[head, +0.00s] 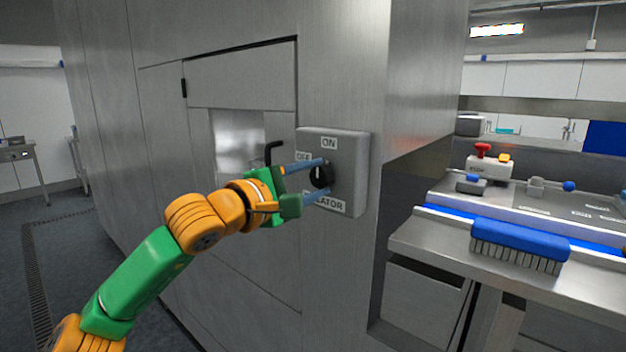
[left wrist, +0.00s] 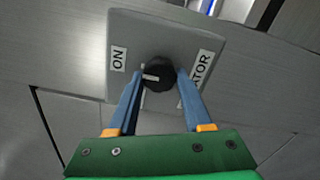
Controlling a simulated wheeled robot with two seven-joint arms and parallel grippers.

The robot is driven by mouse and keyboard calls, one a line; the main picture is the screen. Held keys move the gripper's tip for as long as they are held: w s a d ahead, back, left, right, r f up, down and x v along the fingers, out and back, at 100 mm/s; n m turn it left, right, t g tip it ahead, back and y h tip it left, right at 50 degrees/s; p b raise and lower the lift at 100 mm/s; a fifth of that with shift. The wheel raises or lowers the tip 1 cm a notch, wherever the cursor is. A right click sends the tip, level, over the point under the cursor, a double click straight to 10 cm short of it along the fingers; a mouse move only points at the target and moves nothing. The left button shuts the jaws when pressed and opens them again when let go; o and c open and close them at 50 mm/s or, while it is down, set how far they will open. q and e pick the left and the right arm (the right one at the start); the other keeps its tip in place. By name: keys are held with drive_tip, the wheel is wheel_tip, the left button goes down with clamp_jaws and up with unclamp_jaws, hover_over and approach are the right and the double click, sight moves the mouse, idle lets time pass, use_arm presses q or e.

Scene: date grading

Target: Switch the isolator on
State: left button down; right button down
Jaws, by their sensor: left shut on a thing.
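The isolator is a grey box (head: 350,165) on the steel cabinet wall, with an ON label at the top, an OFF label at the left and an ISOLATOR label below. Its round black knob (left wrist: 159,73) has a short white mark on the side facing the ON label (left wrist: 118,58); whether it lines up exactly I cannot tell. My left gripper (head: 318,178) is shut on the knob, with one blue finger on each side. The OFF label is partly covered by a finger in the head view. My right gripper is not in view.
A black bent handle (head: 273,150) sticks out of the cabinet just left of my gripper. A steel bench (head: 420,243) to the right holds a blue brush (head: 520,240) and a device with a red knob (head: 489,166). Open floor lies at the left.

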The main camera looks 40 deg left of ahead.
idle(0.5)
use_arm(q)
drive_tip(key=shift+c, duration=1.6)
unclamp_jaws()
drive_tip(key=shift+s+f+b, duration=0.15)
drive_tip(key=shift+s+b, duration=0.1)
drive_tip(key=shift+b, duration=0.1)
drive_tip(key=s+b, duration=0.4)
drive_tip(key=s, duration=0.2)
drive_tip(key=shift+s+a, duration=0.25)
drive_tip(key=shift+s, duration=0.05)
